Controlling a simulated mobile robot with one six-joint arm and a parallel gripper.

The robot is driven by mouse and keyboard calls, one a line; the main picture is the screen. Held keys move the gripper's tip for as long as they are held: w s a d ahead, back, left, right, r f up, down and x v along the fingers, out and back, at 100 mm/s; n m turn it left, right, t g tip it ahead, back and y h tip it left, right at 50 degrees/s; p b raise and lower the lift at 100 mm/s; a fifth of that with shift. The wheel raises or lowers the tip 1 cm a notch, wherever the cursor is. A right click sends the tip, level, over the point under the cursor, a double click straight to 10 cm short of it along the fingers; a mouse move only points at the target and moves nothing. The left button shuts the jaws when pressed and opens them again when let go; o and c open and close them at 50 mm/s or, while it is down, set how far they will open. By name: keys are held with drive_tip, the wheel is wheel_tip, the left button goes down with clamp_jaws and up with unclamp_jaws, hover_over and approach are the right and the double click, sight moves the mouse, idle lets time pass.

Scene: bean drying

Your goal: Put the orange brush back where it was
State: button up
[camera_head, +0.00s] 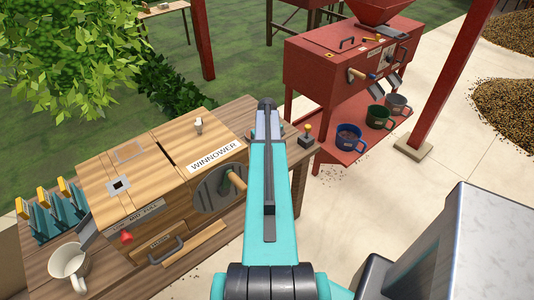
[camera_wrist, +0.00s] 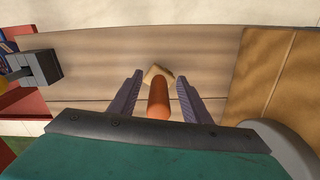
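The orange brush (camera_wrist: 158,100) shows in the wrist view, its round orange handle pointing up toward the camera and its pale tan end (camera_wrist: 158,74) at the wooden table top. My gripper (camera_wrist: 159,92) is over the table with its two grey fingers on either side of the handle. A gap shows between the handle and each finger, so the gripper looks open around the brush. In the head view my teal arm hides the brush and the gripper's fingers.
The wooden winnower (camera_head: 160,170) stands on the table left of my arm. A dark switch box with a yellow knob (camera_head: 307,137) sits near the table's right end. A white jug (camera_head: 69,265) and teal scoops (camera_head: 55,212) are at left. A red machine (camera_head: 340,70) stands beyond.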

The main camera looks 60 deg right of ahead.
drive_tip(key=shift+r, duration=0.15)
drive_tip(key=shift+r+b, duration=1.7)
drive_tip(key=shift+r, duration=5.05)
